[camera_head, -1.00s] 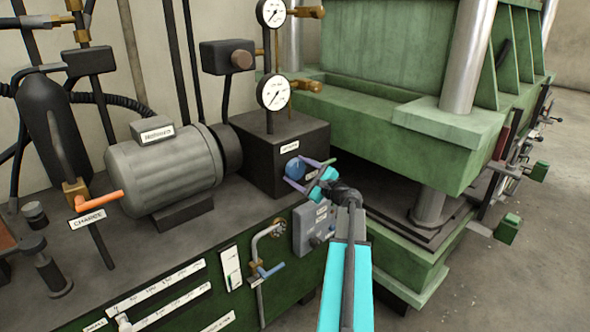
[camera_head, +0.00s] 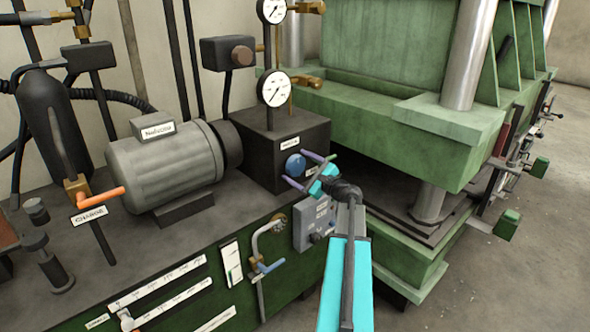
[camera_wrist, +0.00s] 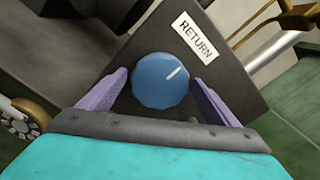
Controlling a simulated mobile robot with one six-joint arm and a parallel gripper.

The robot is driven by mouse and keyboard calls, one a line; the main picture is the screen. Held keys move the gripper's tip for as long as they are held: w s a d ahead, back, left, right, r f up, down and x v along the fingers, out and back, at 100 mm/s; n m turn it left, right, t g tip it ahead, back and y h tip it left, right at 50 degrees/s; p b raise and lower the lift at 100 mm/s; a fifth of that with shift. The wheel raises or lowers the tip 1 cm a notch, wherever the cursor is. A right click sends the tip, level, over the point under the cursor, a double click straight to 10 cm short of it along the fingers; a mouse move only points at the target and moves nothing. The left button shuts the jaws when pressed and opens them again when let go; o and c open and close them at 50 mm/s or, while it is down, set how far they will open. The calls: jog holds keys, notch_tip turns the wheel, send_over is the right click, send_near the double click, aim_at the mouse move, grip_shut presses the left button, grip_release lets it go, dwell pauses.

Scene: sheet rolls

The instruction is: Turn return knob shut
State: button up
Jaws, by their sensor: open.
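The return knob is a round blue knob (camera_head: 294,165) on the front face of a dark box (camera_head: 262,150). In the wrist view the blue knob (camera_wrist: 160,81) has a white pointer line aimed up and right, toward the white RETURN label (camera_wrist: 194,38). My gripper (camera_head: 306,170) is open in front of the box, just below and right of the knob in the head view. In the wrist view my gripper (camera_wrist: 158,92) has one purple finger on each side of the knob. I cannot tell whether either finger touches it.
A grey control box (camera_head: 314,222) sits below the knob, near my arm. The green press (camera_head: 420,150) stands close on the right. A bent pipe with a blue-handled valve (camera_head: 266,268) is at lower left. Two gauges (camera_head: 273,89) rise above the dark box.

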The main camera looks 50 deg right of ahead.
jog(key=s+a+b, duration=0.1)
jog(key=s, duration=1.2)
jog(key=shift+s, duration=0.4)
